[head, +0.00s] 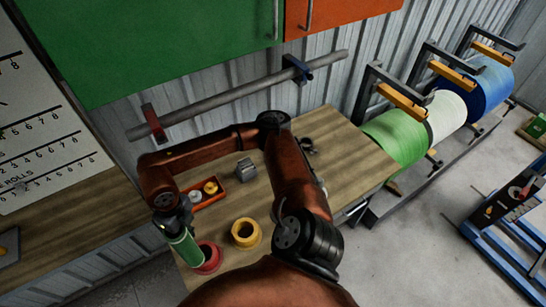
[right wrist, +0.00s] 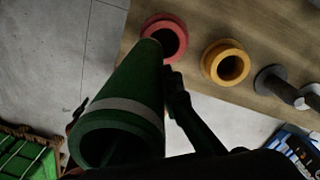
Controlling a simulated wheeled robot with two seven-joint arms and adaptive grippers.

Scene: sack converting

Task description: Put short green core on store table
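The green core (head: 184,249) is a hollow tube. In the right wrist view, it has a pale band near its open end (right wrist: 118,118). My right gripper (head: 174,226) is shut on it, with a finger on each side of the tube. The core hangs tilted in the head view, just left of a red core (head: 209,258) and by the left edge of a wooden table (head: 345,165). Whether its lower end touches anything is hidden. My left gripper is not in view.
A yellow core (head: 246,232) stands right of the red one. An orange tray (head: 210,200) with small parts and a grey block (head: 246,169) lie behind. A wooden bench (head: 75,225) runs at left. Green, white and blue rolls (head: 398,138) stand at right. The table's right part is mostly clear.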

